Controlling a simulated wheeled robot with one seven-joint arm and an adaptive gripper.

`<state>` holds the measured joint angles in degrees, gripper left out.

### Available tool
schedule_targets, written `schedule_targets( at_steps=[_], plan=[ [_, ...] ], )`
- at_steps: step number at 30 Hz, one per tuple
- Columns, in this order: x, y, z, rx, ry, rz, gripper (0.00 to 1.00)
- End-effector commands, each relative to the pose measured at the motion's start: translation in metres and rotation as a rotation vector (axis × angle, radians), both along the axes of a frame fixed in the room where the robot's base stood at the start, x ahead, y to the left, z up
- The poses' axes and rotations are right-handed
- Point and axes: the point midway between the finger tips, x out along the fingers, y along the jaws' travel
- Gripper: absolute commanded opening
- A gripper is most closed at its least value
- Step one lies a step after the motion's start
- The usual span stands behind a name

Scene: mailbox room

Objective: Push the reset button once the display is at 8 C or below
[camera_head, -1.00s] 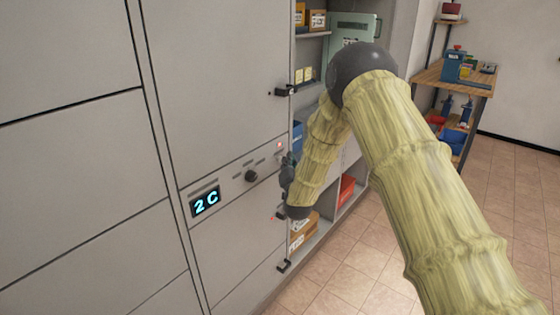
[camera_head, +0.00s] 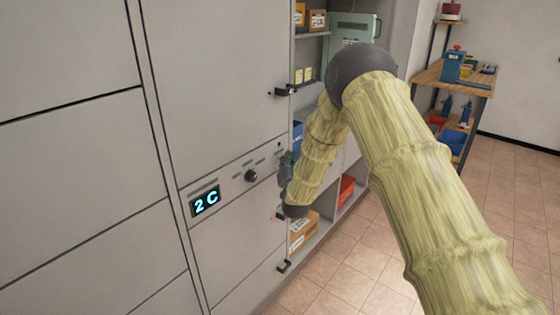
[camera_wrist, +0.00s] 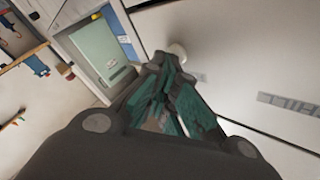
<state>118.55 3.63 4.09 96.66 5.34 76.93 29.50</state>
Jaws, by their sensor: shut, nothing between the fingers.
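The display (camera_head: 205,202) on the grey cabinet's control strip reads "2 C" in cyan digits. A dark round knob (camera_head: 251,177) sits to its right. My gripper (camera_head: 286,165) is at the right end of the strip, close to the cabinet face. In the wrist view the fingers of my gripper (camera_wrist: 168,70) are shut, with nothing held. A pale rounded knob-like thing (camera_wrist: 178,50) shows just beyond the fingertips. I cannot tell if it is the reset button or if the fingers touch it. No reset button can be made out in the head view.
Dark door handles (camera_head: 285,91) stick out on the cabinet's right edge. Open shelves with boxes (camera_head: 303,232) and a green-grey case (camera_head: 352,42) stand beyond. A wooden workbench (camera_head: 455,78) is at the back right. The tiled floor is clear on the right.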

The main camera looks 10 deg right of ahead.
Motion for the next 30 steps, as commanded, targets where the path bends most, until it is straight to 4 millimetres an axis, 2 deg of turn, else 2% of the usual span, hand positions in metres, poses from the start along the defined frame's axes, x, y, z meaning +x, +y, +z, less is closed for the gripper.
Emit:
schedule_targets(
  at_steps=[30],
  plan=[
    [-0.013,-0.010,0.000,0.000,0.000,0.000,0.00]
  ],
)
